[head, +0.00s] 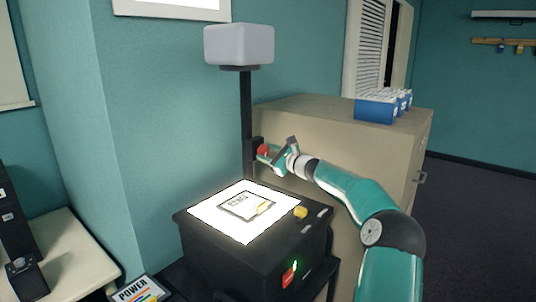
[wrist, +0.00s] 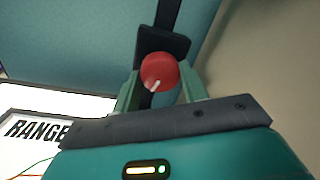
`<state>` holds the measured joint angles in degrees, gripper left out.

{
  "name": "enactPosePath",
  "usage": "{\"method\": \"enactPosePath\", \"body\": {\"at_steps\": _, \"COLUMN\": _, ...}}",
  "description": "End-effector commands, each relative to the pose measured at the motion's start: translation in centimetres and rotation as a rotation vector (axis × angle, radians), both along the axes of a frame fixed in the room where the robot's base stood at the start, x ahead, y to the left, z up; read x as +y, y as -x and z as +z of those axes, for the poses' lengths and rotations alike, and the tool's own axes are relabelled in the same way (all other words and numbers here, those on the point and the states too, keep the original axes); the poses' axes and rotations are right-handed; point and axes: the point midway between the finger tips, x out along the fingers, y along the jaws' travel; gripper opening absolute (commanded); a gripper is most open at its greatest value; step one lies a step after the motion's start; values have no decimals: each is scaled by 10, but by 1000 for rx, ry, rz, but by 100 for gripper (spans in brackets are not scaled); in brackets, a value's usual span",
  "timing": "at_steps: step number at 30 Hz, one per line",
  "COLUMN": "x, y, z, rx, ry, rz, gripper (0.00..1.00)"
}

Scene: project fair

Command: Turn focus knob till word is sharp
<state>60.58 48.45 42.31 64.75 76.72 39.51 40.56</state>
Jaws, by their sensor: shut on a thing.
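The red focus knob (head: 263,149) sits on the black post (head: 246,110) of an overhead projector. In the wrist view the knob (wrist: 159,71) shows a white pointer line slanting to its lower left. My gripper (head: 268,152) is at the knob, its fingers on either side of it. In the wrist view the gripper (wrist: 160,88) is shut on the knob. The lit projector stage (head: 213,212) holds a framed sheet (head: 247,205) with small print. In the wrist view the word "RANGE" (wrist: 36,128) shows on the bright stage, partly cut off by my gripper. No projected word is in view.
The projector's grey head (head: 239,45) tops the post. A yellow object (head: 300,212) and a red switch (head: 289,274) are on its black base. A beige cabinet (head: 330,125) with blue boxes (head: 378,106) stands close behind my arm. A white table (head: 70,255) is at left.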

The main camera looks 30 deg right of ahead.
Motion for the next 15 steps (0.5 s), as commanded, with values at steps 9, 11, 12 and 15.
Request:
{"method": "enactPosePath", "body": {"at_steps": 9, "x": -1, "y": 0, "z": 0, "rx": -59, "ry": 167, "rz": 0, "gripper": 20}}
{"method": "enactPosePath", "body": {"at_steps": 11, "x": -1, "y": 0, "z": 0, "rx": -60, "ry": 169, "rz": -1, "gripper": 20}}
{"method": "enactPosePath", "body": {"at_steps": 12, "x": -1, "y": 0, "z": 0, "rx": -60, "ry": 169, "rz": -1, "gripper": 20}}
{"method": "enactPosePath", "body": {"at_steps": 15, "x": -1, "y": 0, "z": 0, "rx": -59, "ry": 168, "rz": -1, "gripper": 20}}
